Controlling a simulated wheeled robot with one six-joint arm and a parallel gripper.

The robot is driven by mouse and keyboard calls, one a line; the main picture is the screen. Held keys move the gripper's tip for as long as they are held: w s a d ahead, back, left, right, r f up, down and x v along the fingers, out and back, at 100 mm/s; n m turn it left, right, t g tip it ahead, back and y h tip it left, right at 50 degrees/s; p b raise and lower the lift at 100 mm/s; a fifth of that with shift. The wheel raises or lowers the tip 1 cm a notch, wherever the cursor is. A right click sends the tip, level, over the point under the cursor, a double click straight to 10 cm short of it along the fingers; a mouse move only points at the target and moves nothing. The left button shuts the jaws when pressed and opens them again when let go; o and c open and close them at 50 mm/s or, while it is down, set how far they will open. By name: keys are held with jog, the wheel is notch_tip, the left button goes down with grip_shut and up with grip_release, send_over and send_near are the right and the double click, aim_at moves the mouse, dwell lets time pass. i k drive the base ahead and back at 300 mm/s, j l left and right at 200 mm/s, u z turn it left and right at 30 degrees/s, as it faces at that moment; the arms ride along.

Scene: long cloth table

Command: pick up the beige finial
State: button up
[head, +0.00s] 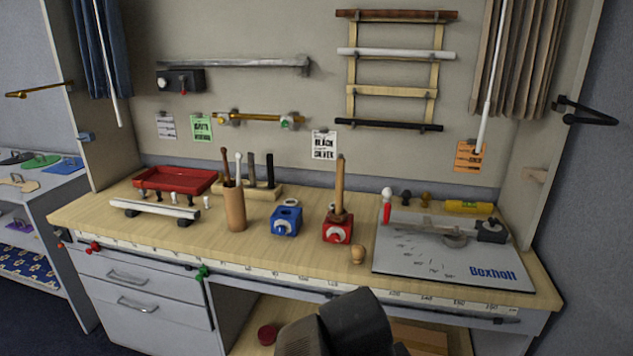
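The beige finial (358,254) is a small wooden, knob-like piece. It stands on the table (300,262) near the front edge, right of the red block and left of the grey board. Nothing touches it. Dark parts of my arm show at the bottom centre, below the table's front edge. My gripper's fingers are not visible.
A red block (337,230) holding a wooden rod, a blue block (286,222) and a wooden cup (235,209) stand left of the finial. A grey board (420,264) lies to its right. White, dark and brown finials (426,199) stand behind the board.

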aim_at(358, 251)
jog(key=i+l+z, duration=0.1)
jog(key=i+l, duration=0.2)
jog(key=l, duration=0.25)
jog(key=i+l+z, duration=0.15)
jog(key=i+l, duration=0.15)
jog(key=l, duration=0.2)
jog(key=i+l+z, duration=0.1)
jog(key=i+l, duration=0.25)
jog(key=l, duration=0.15)
